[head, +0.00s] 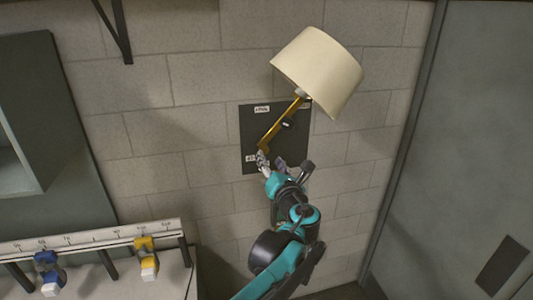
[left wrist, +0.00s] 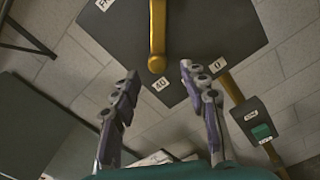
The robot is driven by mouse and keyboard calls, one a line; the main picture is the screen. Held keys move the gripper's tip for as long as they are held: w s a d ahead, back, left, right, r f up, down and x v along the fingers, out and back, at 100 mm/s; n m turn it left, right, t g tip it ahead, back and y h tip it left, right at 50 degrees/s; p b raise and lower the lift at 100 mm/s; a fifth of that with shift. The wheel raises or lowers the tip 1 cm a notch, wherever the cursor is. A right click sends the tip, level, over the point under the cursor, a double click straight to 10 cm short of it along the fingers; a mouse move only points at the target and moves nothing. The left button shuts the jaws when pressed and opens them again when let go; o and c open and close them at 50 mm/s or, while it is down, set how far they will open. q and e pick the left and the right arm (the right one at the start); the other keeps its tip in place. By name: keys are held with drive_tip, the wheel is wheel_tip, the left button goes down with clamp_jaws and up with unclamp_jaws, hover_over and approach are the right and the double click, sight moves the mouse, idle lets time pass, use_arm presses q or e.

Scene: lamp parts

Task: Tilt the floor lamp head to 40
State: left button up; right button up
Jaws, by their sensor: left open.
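The lamp head has a cream shade (head: 317,70), tilted, on a brass arm (head: 280,124) in the head view. The arm slants down left across a dark wall plate (head: 254,117) with small white labels. My left gripper (head: 271,160) is open just below the arm's lower end. In the left wrist view a rounded brass bar end (left wrist: 157,45) lies ahead of the open left gripper (left wrist: 158,71), between the fingers in the picture. A label reading 40 (left wrist: 162,82) is close to that end, and a 0 label (left wrist: 220,66) is to the right. My right gripper is not in view.
A scale rail (head: 90,237) with a blue clamp (head: 46,260) and a yellow clamp (head: 146,257) is at lower left. A dark box with a green button (left wrist: 262,131) is at right in the wrist view. A grey door panel (head: 460,150) stands right of the block wall.

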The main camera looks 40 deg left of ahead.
use_arm(q)
drive_tip(key=v, duration=0.5)
drive_tip(key=shift+f, duration=0.15)
drive_tip(key=s+d+f+n+g+h+b, duration=0.1)
drive_tip(key=s+f+n+g+h+b, duration=0.2)
drive_tip(key=f+n+b, duration=0.8)
drive_tip(key=s+d+f+n+h+b, duration=0.25)
drive_tip(key=s+f+n+b, duration=0.2)
drive_tip(key=f, duration=1.25)
drive_tip(key=s+d+f+n+h+b, duration=0.2)
drive_tip(key=s+d+f+n+b, duration=0.1)
drive_tip(key=f, duration=0.5)
drive_tip(key=s+d+f+n+g+h+b, duration=0.1)
drive_tip(key=s+d+f+n+h+b, duration=0.1)
drive_tip(key=d+f+n+b, duration=0.4)
drive_tip(key=s+d+f+n+h+b, duration=0.3)
drive_tip(key=f+n+b, duration=0.3)
drive_tip(key=f, duration=0.5)
drive_tip(key=shift+s+d+f+n+h, duration=0.2)
drive_tip(key=shift+s+d+n+h, duration=0.15)
drive_tip(key=shift+d+n+h, duration=0.4)
drive_tip(key=shift+d, duration=0.1)
